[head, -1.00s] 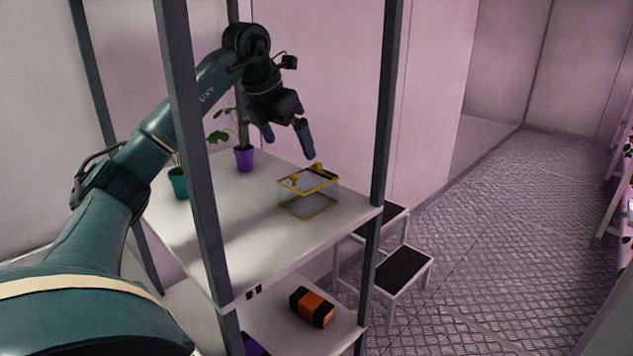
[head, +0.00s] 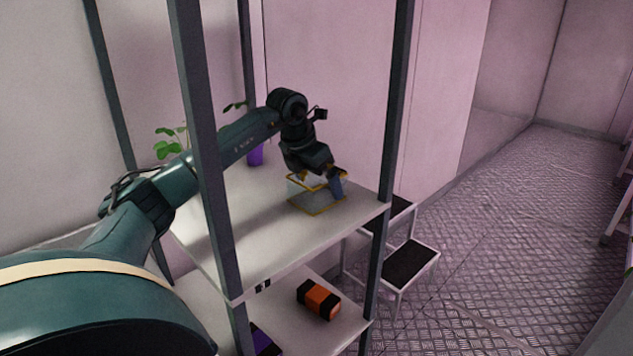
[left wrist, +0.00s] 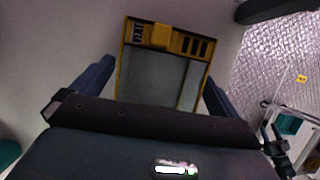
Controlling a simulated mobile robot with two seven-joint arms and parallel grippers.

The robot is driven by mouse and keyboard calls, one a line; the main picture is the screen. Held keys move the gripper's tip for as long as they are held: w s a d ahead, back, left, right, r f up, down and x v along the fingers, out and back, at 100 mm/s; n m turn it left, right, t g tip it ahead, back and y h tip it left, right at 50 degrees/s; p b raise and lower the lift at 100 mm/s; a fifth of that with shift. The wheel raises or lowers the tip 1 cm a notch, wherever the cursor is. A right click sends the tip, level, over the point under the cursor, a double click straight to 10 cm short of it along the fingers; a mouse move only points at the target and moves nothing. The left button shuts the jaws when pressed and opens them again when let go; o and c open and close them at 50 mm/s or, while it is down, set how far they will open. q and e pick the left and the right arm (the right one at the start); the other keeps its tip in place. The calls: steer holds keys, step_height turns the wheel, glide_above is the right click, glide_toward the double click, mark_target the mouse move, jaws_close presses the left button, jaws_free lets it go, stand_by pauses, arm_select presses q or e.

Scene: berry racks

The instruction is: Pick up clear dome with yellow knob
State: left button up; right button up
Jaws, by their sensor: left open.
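The clear dome (head: 317,204) is a see-through box with yellow edges on the right side of the upper shelf. It also shows in the left wrist view (left wrist: 152,78), with a yellow knob (left wrist: 161,36) on its yellow-trimmed end. My left gripper (head: 320,185) is open and low over the dome. In the left wrist view, its two blue-grey fingers stand on either side of the dome, and I cannot tell whether they touch it. The arm and hand hide part of the dome's top in the head view. My right gripper is not in view.
Dark rack posts (head: 207,150) stand in front of the shelf (head: 240,235). Potted plants (head: 170,142) are at the back left, partly behind my arm. An orange and black object (head: 318,299) lies on the lower shelf. A step stool (head: 410,262) stands to the right.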

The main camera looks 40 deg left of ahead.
arm_select(q)
steer(key=shift+f, duration=0.1)
steer(key=shift+c, duration=0.2)
steer(key=c, duration=1)
steer(key=shift+o, duration=0.2)
